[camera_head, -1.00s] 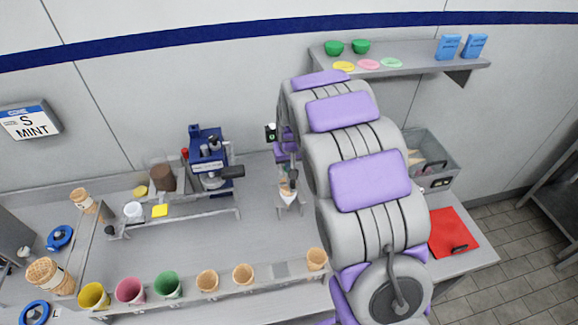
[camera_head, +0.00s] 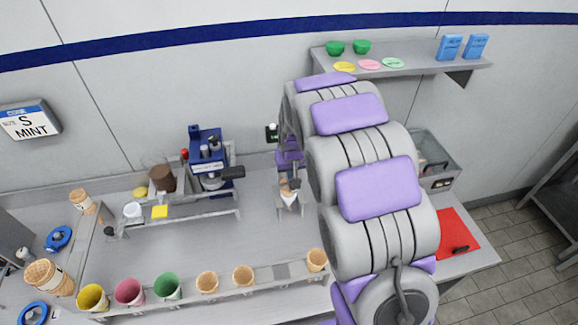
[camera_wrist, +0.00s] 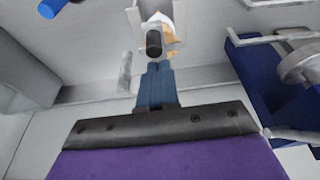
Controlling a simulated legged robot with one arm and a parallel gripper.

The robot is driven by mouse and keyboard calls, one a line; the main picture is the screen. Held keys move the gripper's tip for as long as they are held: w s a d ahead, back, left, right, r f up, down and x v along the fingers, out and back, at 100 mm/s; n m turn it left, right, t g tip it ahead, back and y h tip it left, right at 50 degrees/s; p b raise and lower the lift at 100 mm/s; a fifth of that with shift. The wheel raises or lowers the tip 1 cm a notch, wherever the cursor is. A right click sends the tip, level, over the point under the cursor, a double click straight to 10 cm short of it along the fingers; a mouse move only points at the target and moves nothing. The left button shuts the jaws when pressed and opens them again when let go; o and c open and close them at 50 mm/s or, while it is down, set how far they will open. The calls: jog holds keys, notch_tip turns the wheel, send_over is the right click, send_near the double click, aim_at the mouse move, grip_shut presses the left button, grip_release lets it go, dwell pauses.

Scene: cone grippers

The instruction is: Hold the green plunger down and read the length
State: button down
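In the wrist view, my gripper (camera_wrist: 160,68) has its two blue fingers together, with nothing visible between them. Their tips are close to a black round-ended part (camera_wrist: 154,43) in front of a cone (camera_wrist: 168,38) in a pale holder; I cannot tell whether they touch. In the head view, the cone (camera_head: 288,197) stands in a small stand, with my purple wrist just above it. A small black device (camera_head: 271,133) with a pale and green spot is behind my wrist. I cannot clearly make out a green plunger or any length reading.
A blue machine (camera_head: 208,158) stands left of the stand. A front rack (camera_head: 240,292) holds cones and coloured cups. A wall shelf (camera_head: 400,66) holds green bowls and blue boxes. A red mat (camera_head: 452,232) lies on the right.

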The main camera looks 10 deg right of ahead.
jog(key=shift+s+f+g, duration=0.5)
jog(key=shift+s+f, duration=0.6)
jog(key=shift+f, duration=0.15)
jog(key=shift+w+r+p, duration=0.35)
jog(key=shift+r+p, duration=0.05)
jog(key=shift+r, duration=0.35)
jog(key=shift+t, duration=0.4)
jog(key=v, duration=0.2)
jog(key=w+p+v, duration=0.1)
jog(key=v, duration=0.4)
jog(key=shift+r+p, duration=0.35)
jog(key=shift+r, duration=0.45)
jog(key=shift+w, duration=0.1)
